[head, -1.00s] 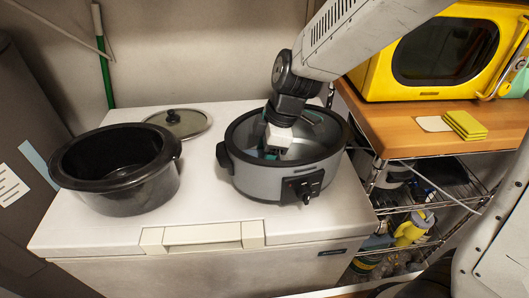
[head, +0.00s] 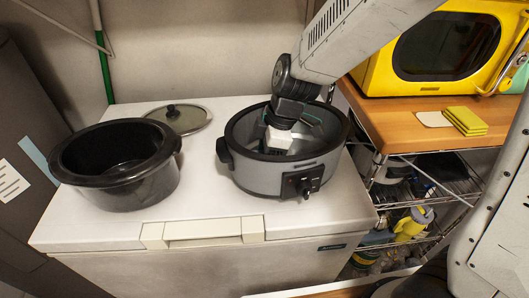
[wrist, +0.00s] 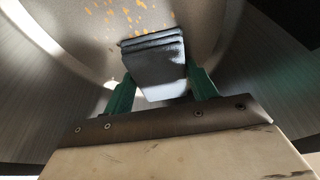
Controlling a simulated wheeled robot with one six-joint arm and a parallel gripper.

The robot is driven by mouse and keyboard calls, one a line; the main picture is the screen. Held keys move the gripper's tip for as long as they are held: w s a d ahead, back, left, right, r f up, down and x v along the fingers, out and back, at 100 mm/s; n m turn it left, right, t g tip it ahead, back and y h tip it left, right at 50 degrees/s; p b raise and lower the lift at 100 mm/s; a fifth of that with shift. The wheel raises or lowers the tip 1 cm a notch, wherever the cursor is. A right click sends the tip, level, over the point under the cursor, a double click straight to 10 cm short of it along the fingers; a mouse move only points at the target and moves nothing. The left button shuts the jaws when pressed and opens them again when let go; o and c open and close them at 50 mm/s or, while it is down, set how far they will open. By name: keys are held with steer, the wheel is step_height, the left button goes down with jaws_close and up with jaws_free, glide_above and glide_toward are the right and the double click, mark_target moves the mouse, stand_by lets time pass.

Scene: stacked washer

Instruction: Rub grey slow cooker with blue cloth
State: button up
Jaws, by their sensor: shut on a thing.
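The grey slow cooker (head: 262,172) stands on the white chest's top, with a black rim and a dark control knob on its front. My gripper (head: 270,150) reaches down inside its open bowl. In the wrist view my gripper's green fingers (wrist: 160,88) are shut on a folded blue cloth (wrist: 160,65). The cloth is at the cooker's inner surface (wrist: 90,15), which has orange-yellow specks just beyond the cloth. I cannot tell whether the cloth touches that surface. In the head view the cloth is largely hidden in the bowl.
A black pot (head: 120,190) stands left of the cooker. A glass lid (head: 180,117) lies behind them. The chest's front strip is clear.

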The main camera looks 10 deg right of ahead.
mark_target(304, 149)
steer(key=shift+d, duration=0.15)
steer(key=shift+w+d+r, duration=0.1)
steer(key=shift+w+d, duration=0.05)
steer(key=shift+d, duration=0.8)
steer(key=shift+w+d, duration=0.15)
steer(key=shift+d, duration=0.75)
steer(key=shift+w+d+f, duration=0.1)
steer(key=shift+d+f, duration=0.05)
steer(key=shift+d, duration=1.35)
steer(key=shift+w+d+f, duration=0.1)
steer(key=shift+d, duration=1.4)
steer(key=shift+c, duration=0.3)
steer(key=shift+w+d+r, duration=0.2)
steer(key=shift+d+r, duration=0.1)
steer(key=shift+d, duration=0.05)
steer(key=shift+s+a, duration=0.3)
steer(key=shift+a+f, duration=0.1)
steer(key=shift+a, duration=0.8)
steer(key=shift+s+a+r, duration=0.1)
steer(key=shift+a+r, duration=0.05)
steer(key=shift+a, duration=1)
steer(key=shift+a+r, duration=0.15)
steer(key=shift+a, duration=0.95)
steer(key=shift+s+a+f, duration=0.1)
steer(key=shift+s+a, duration=0.05)
steer(key=shift+a, duration=0.85)
steer(key=shift+s+a, duration=0.15)
steer(key=shift+a, duration=0.8)
